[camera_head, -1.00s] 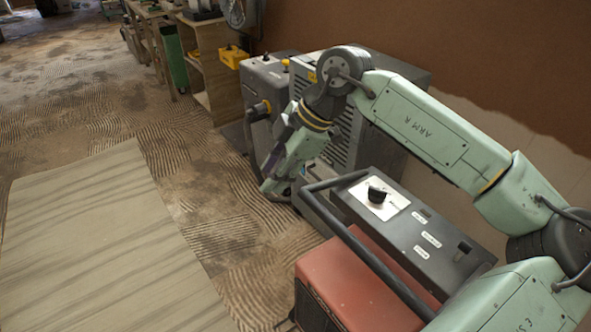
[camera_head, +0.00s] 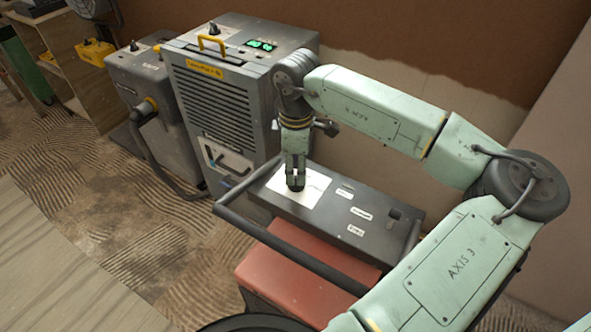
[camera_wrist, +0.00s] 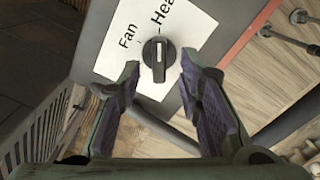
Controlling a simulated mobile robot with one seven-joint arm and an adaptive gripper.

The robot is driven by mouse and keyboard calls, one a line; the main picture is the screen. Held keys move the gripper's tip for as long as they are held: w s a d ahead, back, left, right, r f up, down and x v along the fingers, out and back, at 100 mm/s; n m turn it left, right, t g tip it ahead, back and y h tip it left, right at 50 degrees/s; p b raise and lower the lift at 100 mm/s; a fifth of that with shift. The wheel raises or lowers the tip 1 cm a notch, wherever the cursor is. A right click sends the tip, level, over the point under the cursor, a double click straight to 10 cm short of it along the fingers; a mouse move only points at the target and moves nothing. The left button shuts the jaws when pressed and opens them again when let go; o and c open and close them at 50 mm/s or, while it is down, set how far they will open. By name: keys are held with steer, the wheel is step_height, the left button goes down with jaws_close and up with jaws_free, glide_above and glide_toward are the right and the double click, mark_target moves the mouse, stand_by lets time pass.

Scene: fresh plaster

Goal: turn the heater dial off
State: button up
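The heater (camera_head: 300,270) has a red body and a dark top panel with a white label plate. A black dial (camera_wrist: 157,60) with a pale pointer mark sits on the white label (camera_wrist: 180,35), which reads "Fan" and a partly cut-off "Hea". In the wrist view the dial's grip bar runs roughly up and down. My gripper (camera_wrist: 160,80) is open, with one purple-padded finger on each side, just short of the dial and apart from it. In the head view my gripper (camera_head: 295,184) points down over the label and mostly hides the dial.
A dark tube handle (camera_head: 285,252) runs along the heater's front edge. A grey dehumidifier-like unit (camera_head: 205,115) with a green display stands behind left. Another grey machine (camera_head: 150,90) with a hose is further left. Textured floor lies in front.

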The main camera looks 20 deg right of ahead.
mark_target(296, 182)
steer(key=shift+f, duration=1.4)
steer(key=shift+c, duration=0.4)
jaws_close()
